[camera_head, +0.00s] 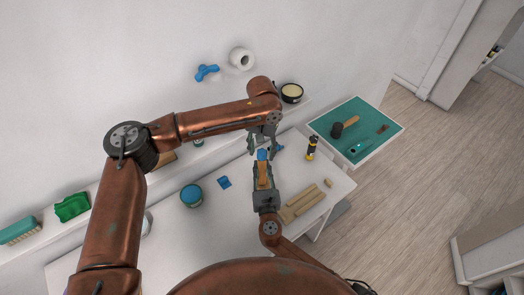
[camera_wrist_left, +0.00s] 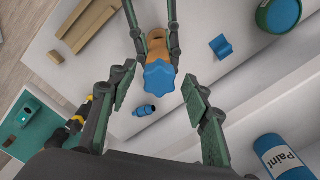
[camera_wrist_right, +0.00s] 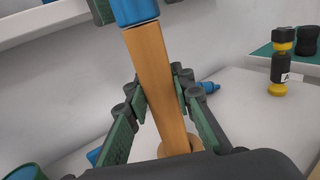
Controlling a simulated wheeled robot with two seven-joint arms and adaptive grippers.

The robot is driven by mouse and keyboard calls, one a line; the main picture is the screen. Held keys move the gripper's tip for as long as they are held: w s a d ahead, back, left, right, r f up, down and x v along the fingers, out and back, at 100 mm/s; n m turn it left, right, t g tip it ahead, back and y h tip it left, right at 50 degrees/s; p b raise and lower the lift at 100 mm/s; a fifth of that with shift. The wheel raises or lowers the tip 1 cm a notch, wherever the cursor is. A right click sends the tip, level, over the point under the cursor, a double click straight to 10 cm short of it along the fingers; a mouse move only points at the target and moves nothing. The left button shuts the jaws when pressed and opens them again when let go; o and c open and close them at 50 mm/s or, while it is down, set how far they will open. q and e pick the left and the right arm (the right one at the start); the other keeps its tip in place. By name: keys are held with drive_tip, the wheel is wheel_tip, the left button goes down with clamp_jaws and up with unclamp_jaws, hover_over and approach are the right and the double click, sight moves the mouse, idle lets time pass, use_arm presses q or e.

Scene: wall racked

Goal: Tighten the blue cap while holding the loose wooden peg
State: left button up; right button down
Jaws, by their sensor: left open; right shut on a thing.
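The wooden peg (camera_wrist_right: 155,85) stands upright with the blue cap (camera_wrist_right: 136,12) on its top end. My right gripper (camera_wrist_right: 160,120) is shut on the peg, with a green pad on each side, below the cap. In the left wrist view the lobed cap (camera_wrist_left: 160,77) is seen from above, with the peg (camera_wrist_left: 157,50) behind it. My left gripper (camera_wrist_left: 160,92) is open, its pads on either side of the cap with gaps showing. In the head view my left gripper (camera_head: 265,146) is above the cap (camera_head: 262,155) and my right gripper (camera_head: 264,190) is below.
The white table (camera_head: 230,225) holds wooden bars (camera_head: 300,204), a yellow-black bottle-like object (camera_head: 311,148), a blue block (camera_head: 224,182) and a blue-lidded tin (camera_head: 191,195). A green-topped tray (camera_head: 375,125) with a mallet lies right. A shelf runs along the wall.

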use_arm(q)
drive_tip(key=shift+c, duration=0.3)
drive_tip(key=c, duration=1.1)
drive_tip(key=shift+m, duration=0.3)
drive_tip(key=m, duration=0.3)
drive_tip(key=shift+m, duration=0.3)
drive_tip(key=m, duration=0.8)
drive_tip(key=shift+m, duration=1.8)
